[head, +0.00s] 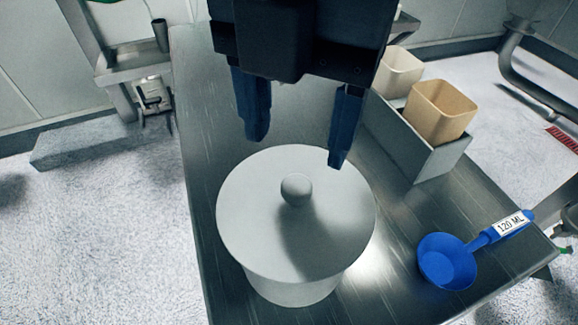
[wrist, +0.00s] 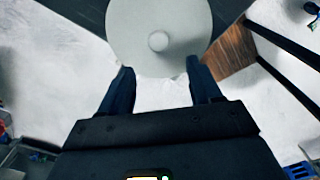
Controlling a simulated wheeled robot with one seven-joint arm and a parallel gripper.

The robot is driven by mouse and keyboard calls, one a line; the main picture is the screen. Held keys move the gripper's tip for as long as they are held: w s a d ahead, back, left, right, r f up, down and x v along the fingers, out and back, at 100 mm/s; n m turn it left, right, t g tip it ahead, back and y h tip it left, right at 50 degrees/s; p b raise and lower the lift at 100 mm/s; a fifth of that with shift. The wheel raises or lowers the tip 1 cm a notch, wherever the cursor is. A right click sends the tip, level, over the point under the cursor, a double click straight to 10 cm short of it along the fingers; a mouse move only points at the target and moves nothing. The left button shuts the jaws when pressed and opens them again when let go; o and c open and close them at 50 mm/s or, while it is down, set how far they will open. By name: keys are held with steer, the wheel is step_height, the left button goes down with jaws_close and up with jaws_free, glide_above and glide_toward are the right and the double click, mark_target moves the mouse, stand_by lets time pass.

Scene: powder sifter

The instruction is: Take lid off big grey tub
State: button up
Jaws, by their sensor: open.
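The big grey tub (head: 290,291) stands upright on the metal table. Its round grey lid (head: 246,215) lies flat on top and has a small round knob (head: 296,188) at its centre. The lid (wrist: 135,25) and knob (wrist: 158,41) also show in the wrist view, beyond the fingertips. My gripper (head: 297,150) is open and empty, with its two blue fingers pointing down above the lid's far side. In the wrist view my gripper (wrist: 158,78) has its fingers spread apart, with the knob roughly in line with the gap between them. Nothing touches the knob.
A blue 120 ML scoop (head: 447,262) lies on the metal table (head: 205,150) right of the tub. A grey open box (head: 405,140) with beige containers (head: 440,110) stands at the back right. The table's left edge runs close to the tub.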

mark_target(296, 185)
steer(key=shift+w+d+f, duration=0.1)
steer(key=shift+w+d, duration=0.05)
steer(key=shift+w, duration=0.05)
steer(key=shift+f, duration=0.3)
steer(key=shift+w+f+p, duration=0.1)
steer(key=shift+f+p, duration=0.85)
steer(key=shift+f, duration=2.5)
steer(key=c, duration=1.1)
